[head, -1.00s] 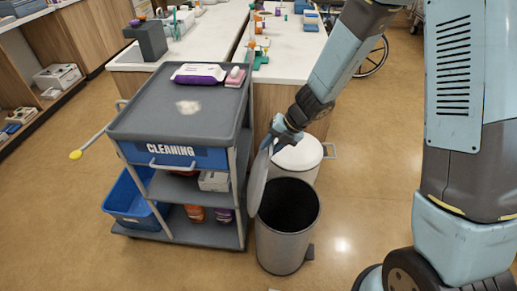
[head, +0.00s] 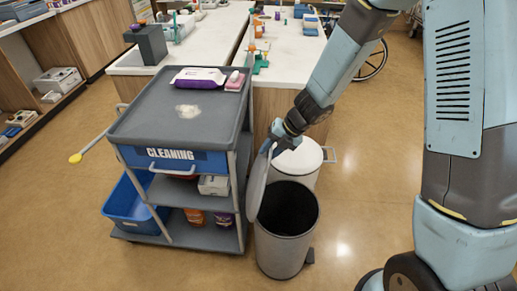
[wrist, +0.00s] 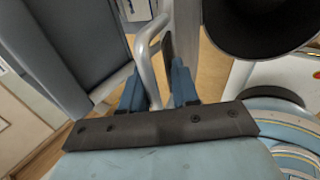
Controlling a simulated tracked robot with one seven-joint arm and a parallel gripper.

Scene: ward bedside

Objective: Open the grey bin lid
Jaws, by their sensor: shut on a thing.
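The grey bin (head: 283,245) stands on the floor right of the cleaning cart, its dark round mouth uncovered. Its grey lid (head: 258,190) is raised and stands nearly upright at the left side of the mouth. My gripper (head: 270,150) is at the lid's upper edge, shut on it. In the wrist view my two fingers (wrist: 156,88) show with a narrow gap, and the bin's dark mouth (wrist: 262,22) is at upper right.
The grey cleaning cart (head: 133,124) stands close left of the lid, with little room between. A white-lidded bin (head: 300,158) is right behind the grey bin. A counter (head: 290,45) is behind. Floor right of the bin is clear up to my base.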

